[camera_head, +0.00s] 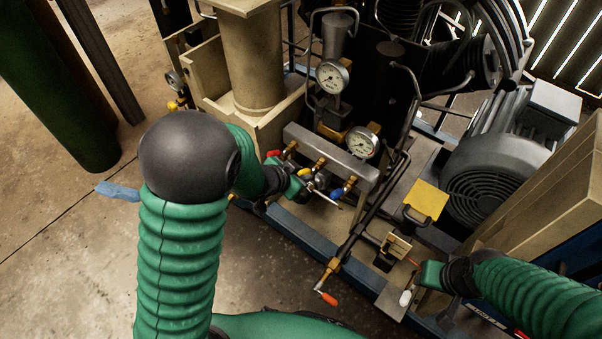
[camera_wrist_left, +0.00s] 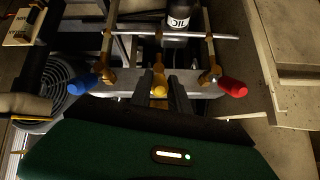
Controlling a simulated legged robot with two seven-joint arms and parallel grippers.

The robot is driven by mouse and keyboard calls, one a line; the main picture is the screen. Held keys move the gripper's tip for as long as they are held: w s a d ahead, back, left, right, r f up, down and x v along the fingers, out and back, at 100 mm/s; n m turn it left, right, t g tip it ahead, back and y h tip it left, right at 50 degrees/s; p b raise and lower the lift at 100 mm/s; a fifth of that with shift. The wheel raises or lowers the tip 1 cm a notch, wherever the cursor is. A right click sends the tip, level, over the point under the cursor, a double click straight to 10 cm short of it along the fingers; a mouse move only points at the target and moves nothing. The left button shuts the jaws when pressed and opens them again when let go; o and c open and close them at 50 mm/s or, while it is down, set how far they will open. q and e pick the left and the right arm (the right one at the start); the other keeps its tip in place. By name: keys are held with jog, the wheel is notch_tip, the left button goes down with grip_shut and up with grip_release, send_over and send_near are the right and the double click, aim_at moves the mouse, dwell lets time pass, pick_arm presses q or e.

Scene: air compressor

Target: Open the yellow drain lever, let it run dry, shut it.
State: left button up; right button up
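The yellow drain lever (camera_wrist_left: 158,91) sits in the middle of a row of brass valves in the left wrist view, its round end towards me. The two dark fingers of my left gripper (camera_wrist_left: 159,86) stand either side of it, apart, with narrow gaps seeming to show; contact is unclear. In the head view my left gripper (camera_head: 308,183) is at the front of the grey manifold (camera_head: 330,158) and largely hides the yellow lever. My right gripper (camera_head: 413,284) is low at the right, by a small white-ended part; its fingers are not clear.
Gauges (camera_head: 332,77) stand behind the manifold. An orange-tipped lever (camera_head: 327,298) juts out in front. A motor (camera_head: 490,165) stands at right. Open floor lies at left.

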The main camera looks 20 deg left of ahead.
pick_arm(q)
grip_shut()
jog(key=shift+w+r, duration=0.15)
dwell(0.8)
